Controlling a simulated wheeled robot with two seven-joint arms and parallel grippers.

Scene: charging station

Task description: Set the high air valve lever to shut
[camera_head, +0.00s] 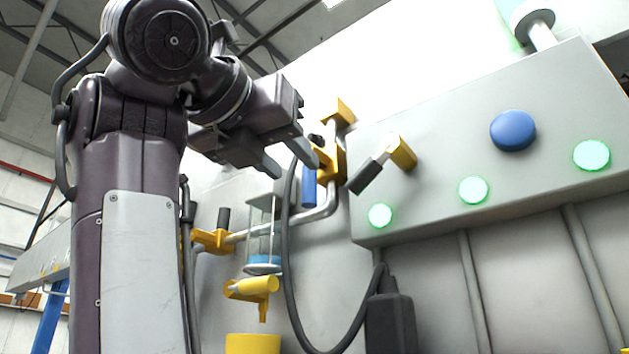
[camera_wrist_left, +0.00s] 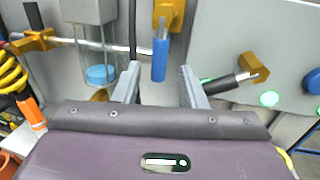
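The valve with the blue lever handle (camera_head: 309,187) sits high on the pipe, on a yellow body (camera_head: 333,165). The handle hangs straight down. In the left wrist view the blue handle (camera_wrist_left: 160,58) lies between the two fingertips, below the yellow body (camera_wrist_left: 168,14). My left gripper (camera_head: 291,165) is open, its fingers apart and pointing at the valve. They look empty; I cannot tell whether they touch the handle. My right gripper is in neither view.
A black-handled yellow lever (camera_head: 366,177) juts from the panel, close to the right finger in the left wrist view. A lower yellow valve (camera_head: 212,239), a clear cylinder (camera_head: 262,235) and a black hose (camera_head: 290,270) are nearby. The panel has a blue button (camera_head: 513,130) and green lights.

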